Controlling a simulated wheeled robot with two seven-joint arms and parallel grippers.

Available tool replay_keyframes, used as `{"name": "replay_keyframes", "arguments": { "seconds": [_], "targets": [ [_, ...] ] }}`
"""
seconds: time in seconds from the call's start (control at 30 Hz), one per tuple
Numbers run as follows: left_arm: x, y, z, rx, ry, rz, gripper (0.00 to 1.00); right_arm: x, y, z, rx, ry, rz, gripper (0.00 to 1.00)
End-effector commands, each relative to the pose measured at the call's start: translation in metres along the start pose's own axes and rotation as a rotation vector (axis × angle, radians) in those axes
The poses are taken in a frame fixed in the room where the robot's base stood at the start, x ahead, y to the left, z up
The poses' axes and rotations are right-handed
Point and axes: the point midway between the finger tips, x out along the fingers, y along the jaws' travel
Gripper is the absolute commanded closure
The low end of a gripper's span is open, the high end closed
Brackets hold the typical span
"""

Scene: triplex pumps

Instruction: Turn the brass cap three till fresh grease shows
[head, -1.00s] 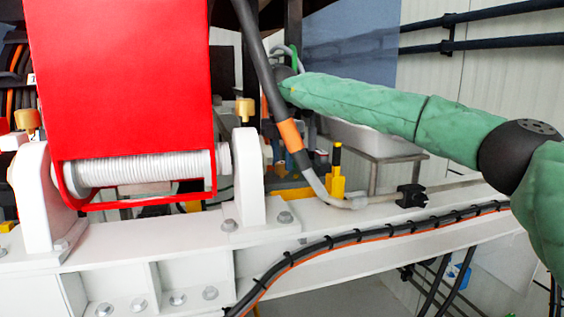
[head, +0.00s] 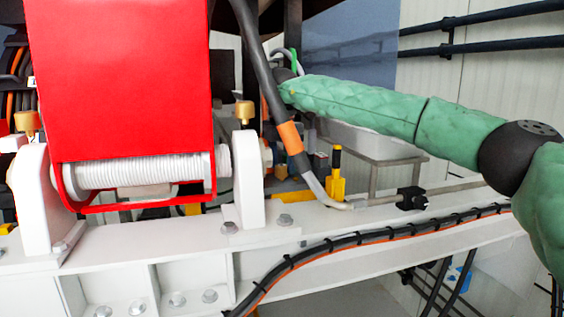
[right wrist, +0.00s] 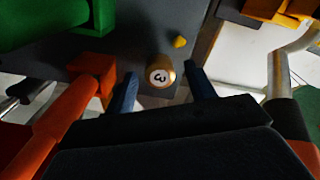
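In the right wrist view, the brass cap marked 3 (right wrist: 160,76) faces the camera between the two blue fingers of my right gripper (right wrist: 162,82). The fingers are apart, one on each side of the cap, with a visible gap on both sides. No grease can be made out around the cap. In the head view my right arm reaches in from the right, and its gripper end is hidden behind a dark hose. Two other brass caps stand on white brackets, one at the left (head: 27,121) and one near the middle (head: 244,111). My left gripper is not in view.
A dark hose with an orange band (head: 290,137) hangs across my right arm's end. A red panel (head: 120,80) stands at the left above a white rail (head: 150,250). In the wrist view, an orange pipe (right wrist: 65,115) and a silver pipe (right wrist: 281,75) flank the gripper.

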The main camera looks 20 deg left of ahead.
Motion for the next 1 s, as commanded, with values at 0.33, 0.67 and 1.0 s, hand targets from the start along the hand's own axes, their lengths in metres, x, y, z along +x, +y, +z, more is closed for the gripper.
{"name": "replay_keyframes", "arguments": {
  "seconds": [0.33, 0.67, 1.0],
  "targets": [
    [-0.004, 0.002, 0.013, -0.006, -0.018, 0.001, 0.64, -0.004, 0.000, 0.000, 0.000, 0.000, 0.000, 0.45],
    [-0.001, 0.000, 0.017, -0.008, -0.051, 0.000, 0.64, -0.046, 0.001, 0.000, 0.001, -0.001, 0.000, 0.45],
    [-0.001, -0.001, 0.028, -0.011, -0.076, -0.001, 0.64, -0.077, 0.000, 0.000, 0.000, 0.000, -0.001, 0.45]
  ]
}}
